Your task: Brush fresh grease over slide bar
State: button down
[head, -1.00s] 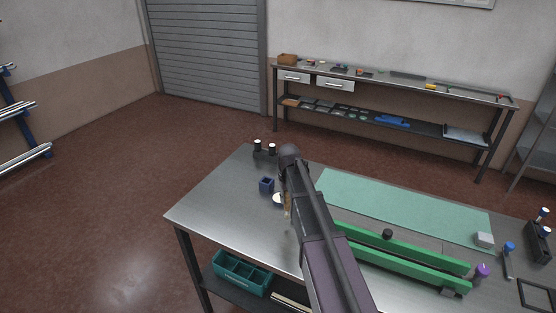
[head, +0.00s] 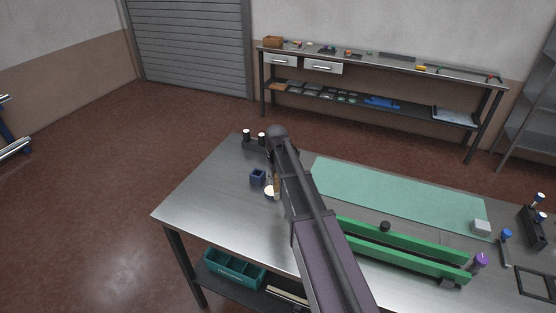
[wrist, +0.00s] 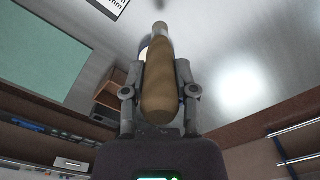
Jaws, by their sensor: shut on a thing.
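My gripper (wrist: 160,98) is shut on the tan wooden handle of a brush (wrist: 160,75). The brush's narrower grey end points away from the gripper; its tip is hard to make out. In the head view the brush (head: 277,187) shows beside my arm, close to a small round pale tin (head: 269,193); whether they touch I cannot tell. My arm hides most of the gripper there. A long green two-rail fixture (head: 420,261) lies at the front right of the bench, partly behind my arm. I cannot clearly tell the slide bar apart from it.
A purple-capped item (head: 479,261) and a blue-topped tool (head: 505,236) are at right. The left bench top is clear.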

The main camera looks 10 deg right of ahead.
jog(key=w+d+r+t+y+p, duration=0.2)
jog(key=w+r+y+p, duration=0.1)
jog(key=w+r, duration=0.1)
jog(key=shift+w+d+m, duration=0.35)
jog(key=shift+w+m, duration=0.05)
jog(key=shift+w, duration=0.4)
jog(key=shift+f+b, duration=2.9)
jog(key=shift+b, duration=0.05)
jog(key=shift+f+b, duration=0.55)
jog(key=shift+r, duration=0.15)
dwell(1.0)
notch_tip(320, 180, up, 7)
jog(key=p, duration=0.7)
jog(key=shift+f, duration=0.2)
dwell(0.7)
